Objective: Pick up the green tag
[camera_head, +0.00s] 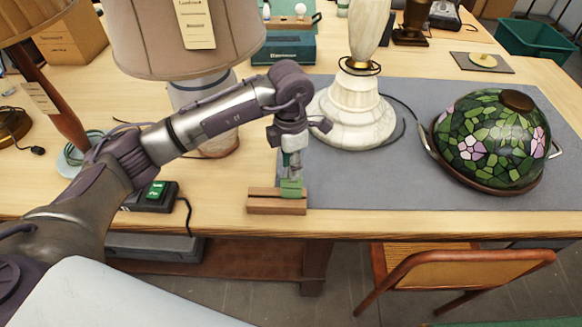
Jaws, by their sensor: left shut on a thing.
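The green tag (291,188) is a small green piece at the right end of a low wooden block (262,204) near the table's front edge. My left gripper (292,172) points down right above the block, with its fingertips at the tag. It is shut on the green tag. The fingers partly hide the tag's upper part, and I cannot tell whether the tag still touches the block. My right gripper is not in view.
A white marble lamp base (350,115) stands behind the gripper on a grey mat (400,185). A stained-glass shade (490,140) lies at the right. A large beige lampshade (150,45) and a black switch box (152,195) are at the left. A chair (450,262) stands in front.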

